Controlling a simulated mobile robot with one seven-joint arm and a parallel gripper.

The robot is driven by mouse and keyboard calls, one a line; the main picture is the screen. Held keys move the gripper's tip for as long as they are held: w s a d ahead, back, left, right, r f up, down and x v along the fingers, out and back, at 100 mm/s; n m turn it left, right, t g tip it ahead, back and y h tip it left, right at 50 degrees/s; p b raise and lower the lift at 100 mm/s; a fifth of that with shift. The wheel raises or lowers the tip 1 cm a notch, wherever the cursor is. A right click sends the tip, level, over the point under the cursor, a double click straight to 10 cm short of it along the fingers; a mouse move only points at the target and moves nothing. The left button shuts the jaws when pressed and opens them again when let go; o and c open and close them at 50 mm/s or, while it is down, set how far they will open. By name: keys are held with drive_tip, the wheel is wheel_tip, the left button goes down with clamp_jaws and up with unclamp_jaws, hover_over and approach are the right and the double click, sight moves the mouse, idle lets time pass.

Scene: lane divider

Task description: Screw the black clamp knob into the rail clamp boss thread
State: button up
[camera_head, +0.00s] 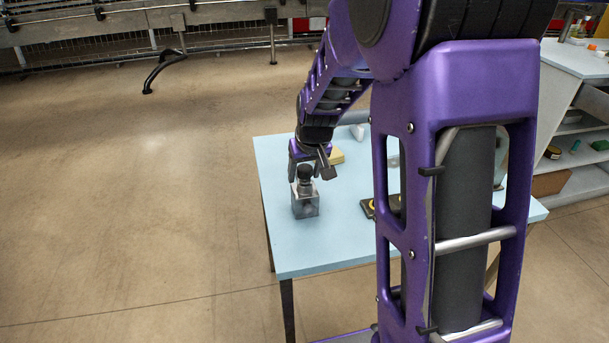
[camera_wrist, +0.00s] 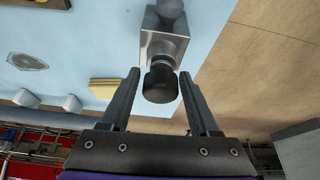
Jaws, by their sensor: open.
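The rail clamp is a grey metal block (camera_head: 305,206) near the left side of the blue table; it also shows at the top of the wrist view (camera_wrist: 176,48). The black clamp knob (camera_wrist: 160,86) is in line with the block's near face in the wrist view, with a short metal collar or stem showing between them. How far its thread is engaged cannot be told. My gripper (camera_wrist: 159,74) is open, its fingers on either side of the knob with visible gaps. In the head view my gripper (camera_head: 309,168) is right at the clamp.
A dark rounded part (camera_wrist: 171,9) shows beyond the block. On the blue table (camera_head: 290,255) lie a yellow block (camera_head: 337,157), pale pieces (camera_wrist: 71,102) and a dark item (camera_head: 367,208). The table's left edge is close to the clamp. My arm hides much of the table's right side.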

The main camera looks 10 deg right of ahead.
drive_tip(key=c, duration=0.8)
drive_tip(key=shift+o, duration=0.2)
drive_tip(key=shift+r+m+p, duration=0.2)
drive_tip(key=shift+m+p, duration=0.1)
drive_tip(key=shift+p, duration=0.4)
drive_tip(key=shift+f+m+h+p, duration=0.2)
drive_tip(key=shift+m+h+p, duration=0.1)
drive_tip(key=shift+m+h, duration=0.15)
drive_tip(key=shift+r, duration=0.1)
drive_tip(key=shift+r+m+p, duration=0.1)
drive_tip(key=shift+m+p, duration=0.35)
drive_tip(key=shift+p, duration=0.1)
drive_tip(key=shift+f+m+h, duration=0.2)
drive_tip(key=shift+m+h, duration=0.05)
drive_tip(key=shift+m, duration=0.25)
drive_tip(key=shift+p, duration=0.45)
